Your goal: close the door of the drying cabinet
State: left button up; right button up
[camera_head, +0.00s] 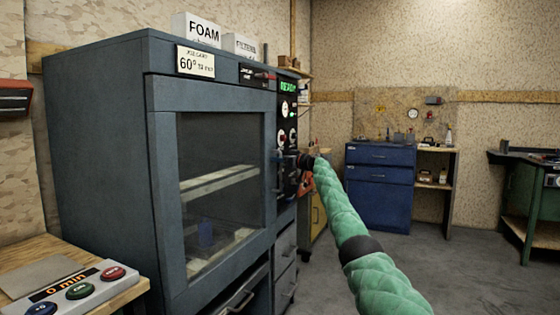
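The drying cabinet (95,150) is a large dark grey-blue box at the left. Its door (160,190) has a grey frame around a glass window (215,150), with shelves and a small bluish item showing dimly behind it. The door stands at or close to the cabinet front; I cannot tell whether it is fully shut. My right arm, in a green quilted sleeve, reaches in from the bottom right. Its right gripper (300,161) is at the door's right edge, beside the control panel (287,112). The fingers are small and dark, so their opening and contact are unclear. My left gripper is not in view.
A wooden bench with a button box (75,292) is at the lower left. White boxes, one marked FOAM (203,31), sit on the cabinet. A blue drawer unit (380,185) and a green bench (530,205) stand at the back. Grey floor lies clear between them.

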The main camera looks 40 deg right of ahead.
jog(key=shift+f, duration=0.1)
jog(key=v, duration=0.7)
jog(key=shift+s, duration=0.4)
jog(key=shift+d, duration=0.1)
dwell(0.4)
